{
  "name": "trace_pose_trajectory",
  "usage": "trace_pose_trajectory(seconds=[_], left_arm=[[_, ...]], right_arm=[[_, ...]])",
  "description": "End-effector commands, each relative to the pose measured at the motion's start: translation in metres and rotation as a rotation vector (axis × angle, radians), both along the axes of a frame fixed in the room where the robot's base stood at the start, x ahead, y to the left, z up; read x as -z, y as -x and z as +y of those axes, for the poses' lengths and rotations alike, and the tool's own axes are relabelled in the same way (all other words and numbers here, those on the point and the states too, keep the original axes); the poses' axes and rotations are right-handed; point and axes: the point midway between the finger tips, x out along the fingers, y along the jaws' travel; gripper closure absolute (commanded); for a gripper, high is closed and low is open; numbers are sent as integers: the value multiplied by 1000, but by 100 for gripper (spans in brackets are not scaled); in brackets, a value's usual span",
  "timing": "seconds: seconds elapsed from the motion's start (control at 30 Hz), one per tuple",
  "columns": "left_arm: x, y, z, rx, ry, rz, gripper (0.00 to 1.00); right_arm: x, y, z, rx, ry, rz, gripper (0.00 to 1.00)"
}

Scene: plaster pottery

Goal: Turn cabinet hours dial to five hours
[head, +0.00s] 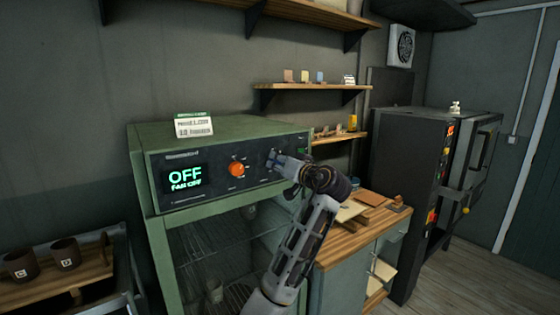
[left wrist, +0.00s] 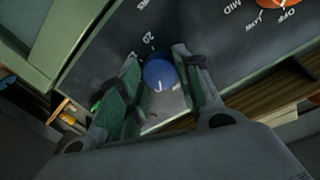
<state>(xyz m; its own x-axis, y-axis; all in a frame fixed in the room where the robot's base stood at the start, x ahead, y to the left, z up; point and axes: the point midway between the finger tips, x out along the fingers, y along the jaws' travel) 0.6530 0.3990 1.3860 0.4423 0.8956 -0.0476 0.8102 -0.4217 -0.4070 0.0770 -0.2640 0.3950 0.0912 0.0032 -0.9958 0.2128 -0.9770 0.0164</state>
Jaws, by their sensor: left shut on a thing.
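The green drying cabinet (head: 220,132) has a dark control panel (head: 205,190) on its front. Its display (head: 186,178) reads "OFF" and "FAN OFF". My left gripper (head: 276,160) is at the right part of the panel. In the left wrist view, my left gripper (left wrist: 157,62) has its green-padded fingers on both sides of a blue dial (left wrist: 158,77), shut on it. A white mark shows on the dial, and "20" is printed beside it. The gripper hides most of this dial in the head view. My right gripper is not in view.
An orange knob (head: 236,169) sits left of the blue dial; the left wrist view shows OFF, LOW and MID around it. A small card sign (head: 194,126) stands on the cabinet top. A wooden-topped counter (head: 350,232) and a dark kiln-like unit (head: 410,180) stand to the right.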

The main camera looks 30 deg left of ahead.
Motion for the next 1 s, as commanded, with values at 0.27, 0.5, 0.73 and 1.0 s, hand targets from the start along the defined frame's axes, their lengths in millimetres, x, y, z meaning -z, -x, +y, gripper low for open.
trace_pose_trajectory(seconds=[0.27,0.5,0.73,1.0], left_arm=[[-2,-1,-1,2,-69,170,90],[-2,-1,0,2,-104,251,90],[-2,-1,0,1,-114,273,90],[-2,-1,-1,2,-115,272,90]], right_arm=[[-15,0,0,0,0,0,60],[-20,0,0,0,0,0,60],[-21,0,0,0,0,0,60],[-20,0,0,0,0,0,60]])
